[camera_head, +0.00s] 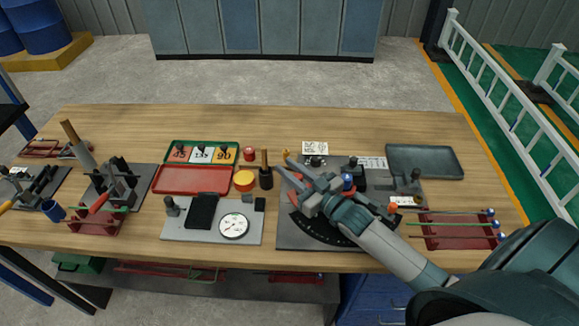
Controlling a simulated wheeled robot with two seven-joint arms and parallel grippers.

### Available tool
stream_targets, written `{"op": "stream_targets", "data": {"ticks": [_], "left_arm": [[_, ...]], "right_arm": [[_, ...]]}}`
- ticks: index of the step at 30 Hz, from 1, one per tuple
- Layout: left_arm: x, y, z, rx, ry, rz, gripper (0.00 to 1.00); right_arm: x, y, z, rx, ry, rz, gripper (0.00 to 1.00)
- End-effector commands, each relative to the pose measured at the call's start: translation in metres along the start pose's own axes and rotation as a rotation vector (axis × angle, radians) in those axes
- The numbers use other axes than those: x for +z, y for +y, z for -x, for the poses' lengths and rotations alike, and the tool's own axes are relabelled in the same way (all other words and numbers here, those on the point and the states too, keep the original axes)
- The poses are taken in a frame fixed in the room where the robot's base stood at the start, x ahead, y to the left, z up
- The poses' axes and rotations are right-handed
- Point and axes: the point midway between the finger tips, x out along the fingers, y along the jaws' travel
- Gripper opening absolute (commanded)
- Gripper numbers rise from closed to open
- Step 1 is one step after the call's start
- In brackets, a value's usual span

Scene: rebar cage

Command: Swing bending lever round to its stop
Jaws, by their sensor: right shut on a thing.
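The bending station is a dark plate (290,238) with a curved, white-marked angle scale (322,232), at the right of the middle of the bench. My right gripper (297,178) reaches over it from the lower right and is shut on the bending lever, its fingers pointing left. The gripper and wrist hide most of the lever and the grasp itself. A small orange-red part (293,198) shows just below the fingers; I cannot tell whether it belongs to the lever. A blue knob (348,181) stands behind the wrist. My left gripper is not in view.
A grey plate with a dial gauge (234,226) lies left of the bender, with a dark upright handle (265,172) behind it. A red rack with rods (455,232) and a grey tray (425,160) are at the right. The back of the wooden bench (250,118) is clear.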

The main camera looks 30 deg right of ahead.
Motion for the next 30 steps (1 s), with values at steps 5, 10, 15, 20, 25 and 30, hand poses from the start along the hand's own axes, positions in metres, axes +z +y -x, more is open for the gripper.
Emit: {"op": "stream_targets", "data": {"ticks": [5,10,15,20,25,30], "left_arm": [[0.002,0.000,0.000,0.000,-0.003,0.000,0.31],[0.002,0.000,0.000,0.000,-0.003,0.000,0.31],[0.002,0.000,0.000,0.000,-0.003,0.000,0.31],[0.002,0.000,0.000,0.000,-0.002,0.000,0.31],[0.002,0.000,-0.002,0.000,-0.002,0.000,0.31],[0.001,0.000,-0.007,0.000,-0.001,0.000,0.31]], "right_arm": [[0.001,-0.001,0.000,-0.001,0.000,-0.001,0.00],[0.001,-0.001,0.000,-0.001,0.000,-0.001,0.33],[0.000,-0.001,0.000,0.000,0.000,0.000,0.40],[0.000,0.000,0.000,0.000,0.000,0.000,0.40],[0.001,0.000,0.005,0.000,0.000,0.000,0.40],[0.003,0.000,0.018,0.000,-0.001,0.000,0.40]]}}
